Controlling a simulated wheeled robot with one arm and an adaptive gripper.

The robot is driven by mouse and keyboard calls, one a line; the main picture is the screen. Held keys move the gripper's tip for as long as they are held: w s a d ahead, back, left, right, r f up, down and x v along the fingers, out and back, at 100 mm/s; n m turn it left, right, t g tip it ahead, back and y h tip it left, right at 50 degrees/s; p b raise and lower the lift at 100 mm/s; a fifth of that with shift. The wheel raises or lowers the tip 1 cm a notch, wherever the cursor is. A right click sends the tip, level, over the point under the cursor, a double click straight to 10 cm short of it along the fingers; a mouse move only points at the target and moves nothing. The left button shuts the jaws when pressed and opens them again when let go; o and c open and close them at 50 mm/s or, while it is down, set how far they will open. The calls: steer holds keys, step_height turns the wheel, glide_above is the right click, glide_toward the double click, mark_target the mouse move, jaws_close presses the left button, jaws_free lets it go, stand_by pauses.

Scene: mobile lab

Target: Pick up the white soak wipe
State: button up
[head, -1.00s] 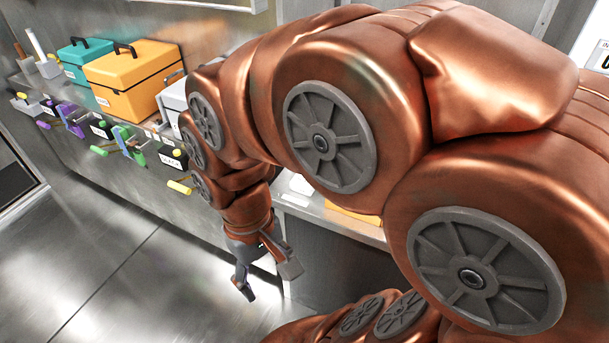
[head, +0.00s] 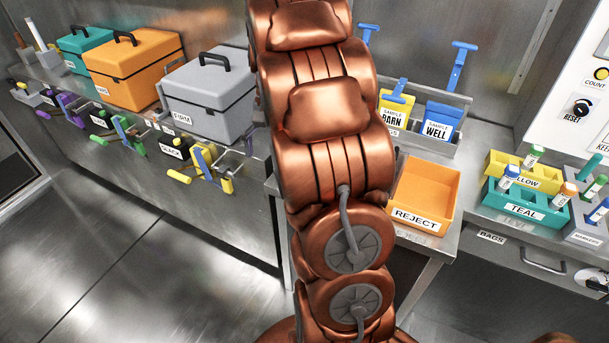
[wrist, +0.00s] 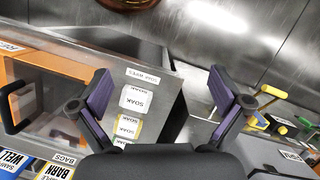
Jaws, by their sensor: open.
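The white soak wipe (wrist: 137,100) is a flat white square marked SOAK. In the wrist view it lies on a metal surface below a SOAK WIPES label (wrist: 143,76). A yellow-edged soak wipe (wrist: 127,127) and a green-edged one (wrist: 120,142) lie in a row below it in the picture. My gripper (wrist: 159,75) is open and empty, with its purple-padded fingers spread wide to either side. The white wipe shows between the fingers, nearer the left one, apart from both as far as I can tell. In the head view my arm hides the gripper and the wipes.
An orange REJECT bin (head: 424,197), a sample bag rack (head: 465,104) and a teal tube rack (head: 521,206) stand on the right. Grey (head: 208,95), orange (head: 135,68) and teal (head: 82,48) boxes stand on the left. Clear floor lies at lower left.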

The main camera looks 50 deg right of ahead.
steer(key=w+d+f+m+t+y+b, duration=0.15)
steer(key=d+f+m, duration=0.45)
steer(key=d, duration=1)
steer(key=shift+n+g, duration=0.35)
steer(key=shift+n, duration=0.55)
steer(key=shift+w+p+x, duration=0.15)
steer(key=shift+p+x, duration=0.25)
steer(key=shift+x, duration=1.05)
steer(key=shift+w+p+x, duration=0.2)
steer(key=shift+p+x, duration=0.2)
steer(key=shift+x, duration=1.05)
steer(key=shift+w+p+x, duration=0.15)
steer(key=shift+p+x, duration=0.25)
steer(key=shift+x, duration=1)
steer(key=shift+a+f, duration=0.2)
steer(key=shift+f, duration=0.3)
steer(key=c, duration=1)
steer(key=shift+r, duration=0.1)
step_height(320, 180, up, 10)
steer(key=b, duration=0.2)
